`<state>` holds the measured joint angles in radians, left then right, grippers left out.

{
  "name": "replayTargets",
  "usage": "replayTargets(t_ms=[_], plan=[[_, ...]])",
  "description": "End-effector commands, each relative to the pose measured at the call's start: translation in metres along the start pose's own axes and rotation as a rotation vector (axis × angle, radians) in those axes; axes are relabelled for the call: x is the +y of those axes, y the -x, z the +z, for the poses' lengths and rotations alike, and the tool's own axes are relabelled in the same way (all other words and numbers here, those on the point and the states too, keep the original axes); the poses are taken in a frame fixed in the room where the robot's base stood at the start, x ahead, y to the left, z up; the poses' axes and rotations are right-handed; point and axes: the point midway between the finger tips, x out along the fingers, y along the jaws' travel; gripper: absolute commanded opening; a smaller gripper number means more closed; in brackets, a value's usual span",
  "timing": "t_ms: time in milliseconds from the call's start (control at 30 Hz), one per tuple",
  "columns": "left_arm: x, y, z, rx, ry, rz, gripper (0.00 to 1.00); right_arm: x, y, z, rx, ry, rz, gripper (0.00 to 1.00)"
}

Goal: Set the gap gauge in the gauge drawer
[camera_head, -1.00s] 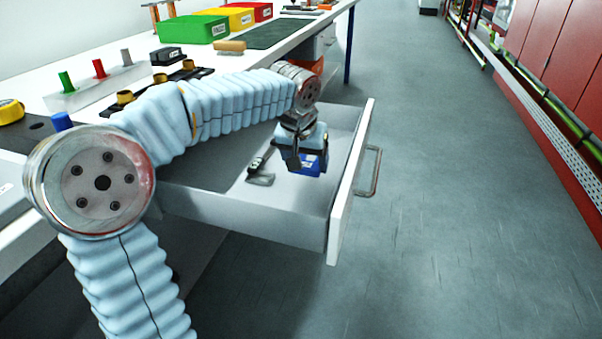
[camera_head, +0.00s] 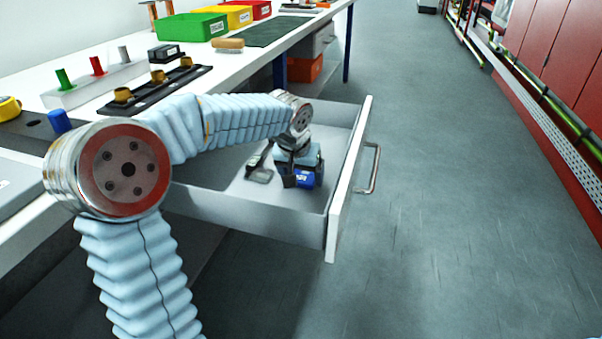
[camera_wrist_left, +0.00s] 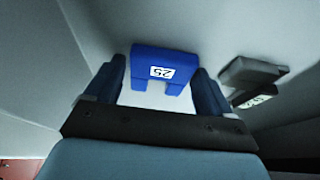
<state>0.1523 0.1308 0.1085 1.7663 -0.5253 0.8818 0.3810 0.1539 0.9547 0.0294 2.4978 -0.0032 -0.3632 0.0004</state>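The gap gauge is a small blue block with a notch and a white label reading 25; it shows in the left wrist view (camera_wrist_left: 165,66) and in the head view (camera_head: 305,179). It is low inside the pulled-out gauge drawer (camera_head: 255,219), towards its front panel. My left gripper (camera_head: 296,172) reaches down into the drawer over it. In the left wrist view its fingers (camera_wrist_left: 160,82) stand apart on either side of the gauge, with a narrow pale strip showing at the left. Whether the gauge rests fully on the floor is hard to see. My right gripper is out of view.
A dark gauge-like piece with a pale label (camera_head: 260,170) lies in the drawer just left of my gripper; it shows at right in the wrist view (camera_wrist_left: 250,80). The drawer front (camera_head: 349,180) and side walls stand close around. The bench top (camera_head: 215,75) holds bins and fixtures.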

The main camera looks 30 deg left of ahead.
Motion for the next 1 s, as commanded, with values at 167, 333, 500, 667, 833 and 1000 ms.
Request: replayTargets(t_ms=[167,333,500,667,833,1000], plan=[[-0.001,0.0,0.0,-0.002,0.001,-0.002,1.0,0.0,0.0,0.0,0.0,0.0,0.0,0.0],[-0.001,0.001,0.0,-0.002,0.001,-0.002,1.0,0.0,0.001,0.0,0.0,0.0,0.0,0.0],[-0.001,0.017,-0.002,0.002,0.001,-0.001,1.0,-0.002,0.004,0.0,0.0,0.001,0.0,0.0],[0.0,0.053,-0.002,0.004,0.001,-0.001,1.0,-0.002,0.005,0.0,0.0,0.001,0.0,0.0],[0.0,0.092,-0.002,0.002,0.001,-0.001,1.0,-0.003,0.007,0.0,0.0,0.001,-0.001,0.0],[-0.001,0.116,-0.002,0.0,0.0,-0.001,1.0,-0.004,0.008,0.0,-0.001,0.001,-0.001,0.0]])
